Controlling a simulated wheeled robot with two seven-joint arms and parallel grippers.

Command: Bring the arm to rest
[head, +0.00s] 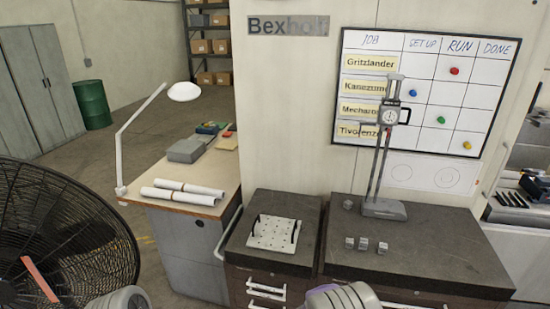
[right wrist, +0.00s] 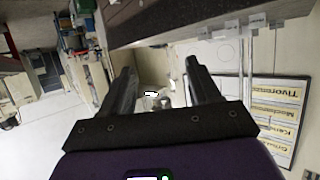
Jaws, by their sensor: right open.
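My right gripper (right wrist: 160,68) shows in the right wrist view with its two dark fingers apart and nothing between them. In that view it is clear of the bench, whose edge and drawers lie at the top of the picture. In the head view only grey rounded parts of my arms show at the bottom edge; neither gripper is visible there. My left gripper is in neither view.
A white holed plate (head: 268,240) with two black handles lies on the left cabinet. A height gauge (head: 384,208) and several small metal blocks (head: 382,248) stand on the right bench (head: 435,250). A black fan (head: 60,235) stands at left.

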